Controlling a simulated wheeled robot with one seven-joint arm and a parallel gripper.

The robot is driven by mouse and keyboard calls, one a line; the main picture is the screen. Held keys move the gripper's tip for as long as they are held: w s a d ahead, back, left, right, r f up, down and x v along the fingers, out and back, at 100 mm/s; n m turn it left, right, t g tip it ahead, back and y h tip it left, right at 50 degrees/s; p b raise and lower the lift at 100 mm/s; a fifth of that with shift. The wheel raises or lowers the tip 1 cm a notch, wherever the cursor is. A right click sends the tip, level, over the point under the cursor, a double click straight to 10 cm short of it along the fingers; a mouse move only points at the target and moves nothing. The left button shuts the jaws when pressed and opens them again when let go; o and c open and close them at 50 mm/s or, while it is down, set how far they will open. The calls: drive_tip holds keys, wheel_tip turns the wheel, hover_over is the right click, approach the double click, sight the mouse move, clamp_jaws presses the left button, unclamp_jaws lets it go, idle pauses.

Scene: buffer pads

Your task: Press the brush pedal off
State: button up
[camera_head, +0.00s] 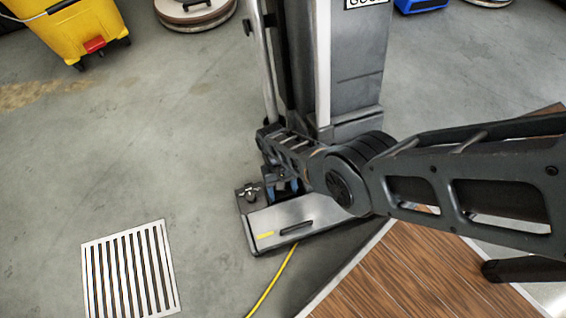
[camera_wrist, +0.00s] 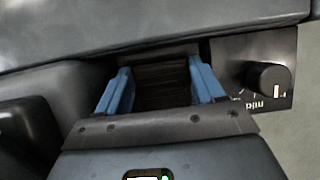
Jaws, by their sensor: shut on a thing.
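The grey upright floor machine (camera_head: 350,65) stands on the concrete, its low base (camera_head: 290,222) towards me. My gripper (camera_head: 286,186) reaches down to the rear of this base, where the column meets it, and my arm partly hides it. In the wrist view, the blue fingers of my gripper (camera_wrist: 160,72) stand on either side of a dark ribbed block, which looks like the brush pedal (camera_wrist: 162,90), and are shut on it. Whether the pedal is up or down cannot be told. A black knob (camera_wrist: 268,77) on a marked plate sits right of the fingers.
A yellow cable (camera_head: 270,283) runs from the base along the floor. A wood-look panel (camera_head: 400,270) with a pale edge lies at the lower right. A white floor grate (camera_head: 130,270) is at the lower left. A yellow bucket (camera_head: 75,35) stands at the top left. Concrete between is clear.

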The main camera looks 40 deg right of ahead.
drive_tip(key=o, duration=0.8)
drive_tip(key=shift+p+v, duration=2.1)
drive_tip(key=shift+v, duration=1.8)
